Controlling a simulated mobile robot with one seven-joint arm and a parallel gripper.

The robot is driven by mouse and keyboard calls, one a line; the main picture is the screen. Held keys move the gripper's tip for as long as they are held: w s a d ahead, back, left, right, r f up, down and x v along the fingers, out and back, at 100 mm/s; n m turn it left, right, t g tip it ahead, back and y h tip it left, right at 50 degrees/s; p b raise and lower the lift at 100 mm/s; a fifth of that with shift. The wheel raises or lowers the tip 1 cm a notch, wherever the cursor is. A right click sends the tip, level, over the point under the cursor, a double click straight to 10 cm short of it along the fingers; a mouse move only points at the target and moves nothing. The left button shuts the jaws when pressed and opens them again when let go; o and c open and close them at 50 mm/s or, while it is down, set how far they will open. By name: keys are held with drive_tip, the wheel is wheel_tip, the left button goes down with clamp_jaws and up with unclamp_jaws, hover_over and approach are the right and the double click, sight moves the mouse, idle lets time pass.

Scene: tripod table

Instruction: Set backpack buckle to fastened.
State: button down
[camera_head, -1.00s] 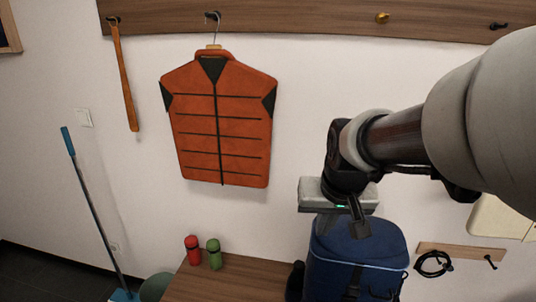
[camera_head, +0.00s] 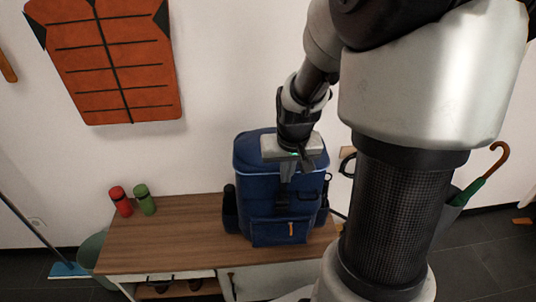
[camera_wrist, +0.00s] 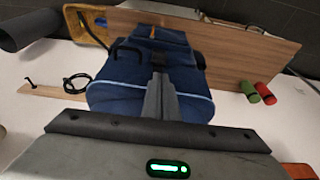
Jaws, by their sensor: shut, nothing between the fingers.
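The blue backpack (camera_head: 255,185) stands upright on the wooden bench. It also shows in the wrist view (camera_wrist: 120,95), below my fingers. A dark strap runs down its front, with a dark buckle (camera_wrist: 159,60) just beyond my fingertips in the wrist view. Whether the buckle halves are joined is too small to tell. My gripper (camera_head: 286,180) is in front of the upper part of the backpack, pointing down, and hides part of the strap. In the wrist view my gripper (camera_wrist: 160,78) has its fingers together and empty. I cannot tell whether they touch the strap.
The wooden bench (camera_head: 180,230) has free room left of the backpack. An orange vest (camera_head: 105,60) hangs on the wall. A green umbrella (camera_head: 478,182) stands at the right.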

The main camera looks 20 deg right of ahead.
drive_tip(key=b+x, duration=0.1)
drive_tip(key=x, duration=0.5)
drive_tip(key=s+b+x, duration=0.1)
drive_tip(key=x, duration=0.2)
drive_tip(key=shift+w+a+f+b, duration=0.1)
drive_tip(key=shift+a+f+b, duration=0.1)
drive_tip(key=shift+f+b, duration=0.15)
drive_tip(key=shift+f, duration=0.3)
wheel_tip(320, 180, down, 3)
drive_tip(key=shift+f+b, duration=0.1)
drive_tip(key=shift+b, duration=1.05)
drive_tip(key=shift+r, duration=0.2)
drive_tip(key=shift+r+p, duration=0.35)
drive_tip(key=shift+p, duration=0.1)
wheel_tip(320, 180, up, 13)
drive_tip(key=p, duration=0.5)
hover_over(283, 202)
drive_tip(key=s, duration=0.3)
drive_tip(key=shift+a, duration=0.45)
